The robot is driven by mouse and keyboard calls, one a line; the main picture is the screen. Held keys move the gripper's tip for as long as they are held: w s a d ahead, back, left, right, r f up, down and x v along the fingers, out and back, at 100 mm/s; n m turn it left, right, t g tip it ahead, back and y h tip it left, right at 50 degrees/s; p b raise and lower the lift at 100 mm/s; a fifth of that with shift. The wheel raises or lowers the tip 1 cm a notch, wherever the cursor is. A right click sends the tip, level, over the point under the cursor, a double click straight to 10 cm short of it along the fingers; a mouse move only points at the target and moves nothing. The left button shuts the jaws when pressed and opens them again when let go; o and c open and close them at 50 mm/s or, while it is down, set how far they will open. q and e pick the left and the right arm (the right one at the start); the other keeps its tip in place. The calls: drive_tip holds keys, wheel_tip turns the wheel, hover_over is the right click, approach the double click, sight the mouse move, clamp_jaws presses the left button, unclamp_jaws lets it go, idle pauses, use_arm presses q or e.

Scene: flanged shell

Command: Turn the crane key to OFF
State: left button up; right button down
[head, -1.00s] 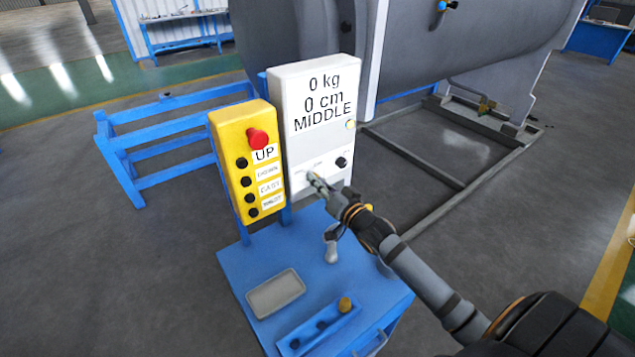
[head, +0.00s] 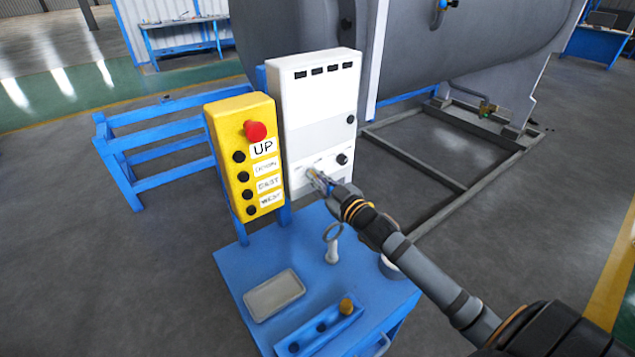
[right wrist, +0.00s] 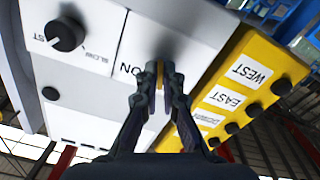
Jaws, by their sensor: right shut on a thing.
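The white crane control box (head: 318,130) stands upright on the blue cart, with its display blank. My right gripper (head: 318,181) reaches its lower left front and is shut on the crane key. In the right wrist view the gripper (right wrist: 160,75) closes at the panel beside a label (right wrist: 132,58) reading ON. A thin yellowish strip, likely part of the key (right wrist: 160,102), shows between the fingers. The rest of the key is hidden, so its exact angle cannot be told. A black speed knob (right wrist: 64,35) sits beside it. My left gripper is not in view.
A yellow button box (head: 243,155) with a red stop button (head: 255,131) stands close on the left. The blue cart (head: 235,262) carries a grey tray (head: 274,294) and a ring-topped post (head: 333,248). A large grey tank (head: 420,55) is behind.

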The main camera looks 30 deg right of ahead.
drive_tip(key=shift+f+n+b, duration=0.1)
drive_tip(key=shift+n+b, duration=0.8)
drive_tip(key=shift+n, duration=1.3)
drive_tip(key=c, duration=1.5)
unclamp_jaws()
drive_tip(key=shift+r, duration=0.5)
wheel_tip(320, 180, up, 9)
drive_tip(key=shift+r, duration=0.1)
